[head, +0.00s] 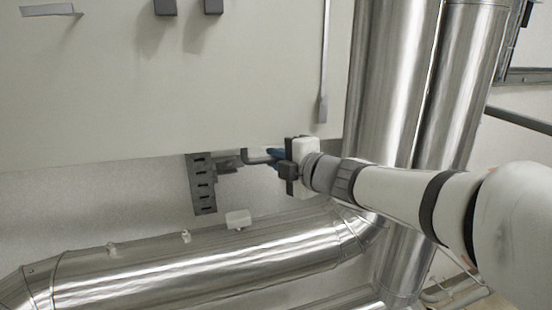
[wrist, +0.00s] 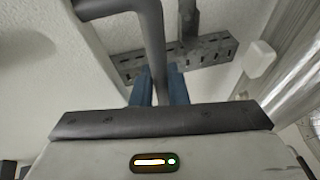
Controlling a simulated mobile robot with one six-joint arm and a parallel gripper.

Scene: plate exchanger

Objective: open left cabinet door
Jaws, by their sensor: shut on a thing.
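A large pale cabinet panel (head: 150,90) fills the upper left of the head view; which part is the left door cannot be told from it. My gripper (head: 275,154) is at the panel's lower edge, near its right end. In the wrist view my gripper's two blue fingers (wrist: 159,90) are shut on a dark grey bent bar (wrist: 152,40), like a handle, which runs between them and bends left at the top. The pale panel edge (wrist: 88,50) runs along the left there. The bar's far end is out of the wrist view.
A perforated grey bracket (head: 202,185) hangs on the wall below the panel, left of my gripper. A small white box (head: 238,219) sits below it. A shiny horizontal pipe (head: 190,268) crosses below, and thick upright pipes (head: 390,80) stand close on the right.

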